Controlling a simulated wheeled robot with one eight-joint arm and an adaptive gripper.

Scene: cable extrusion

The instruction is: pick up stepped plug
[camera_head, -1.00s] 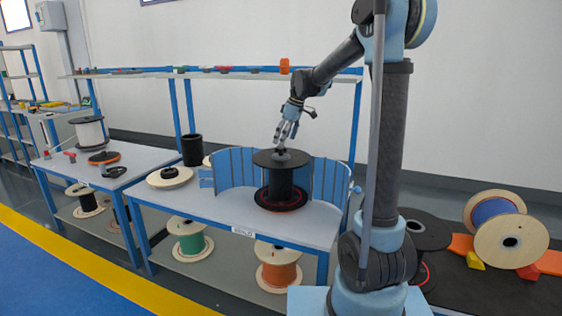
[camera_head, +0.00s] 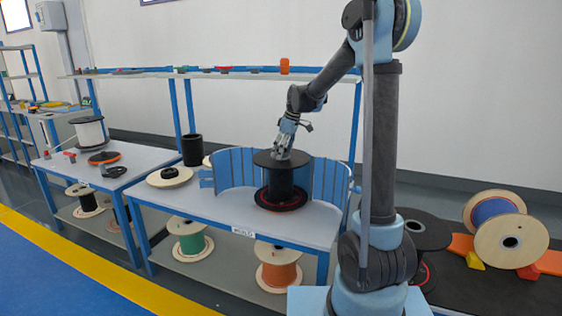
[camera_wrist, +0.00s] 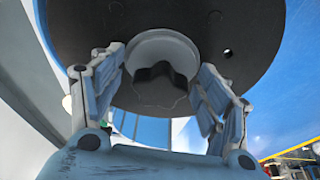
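The stepped plug (camera_wrist: 160,87) shows in the wrist view as a dark lobed knob on a round grey step, at the centre of a black spool's flange. My gripper (camera_wrist: 161,72) is open, with its fingers on either side of the plug. The fingertips are close to the grey step's edges; I cannot tell whether they touch it. In the head view my gripper (camera_head: 281,153) points down at the middle of the black spool (camera_head: 280,182) and hides the plug there. The spool stands upright on the workbench.
A curved blue panelled guard (camera_head: 237,167) stands around the spool's back and sides. A black cylinder (camera_head: 192,150) and a pale reel (camera_head: 170,177) are to the left on the bench. A shelf (camera_head: 225,73) runs above the bench behind my gripper.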

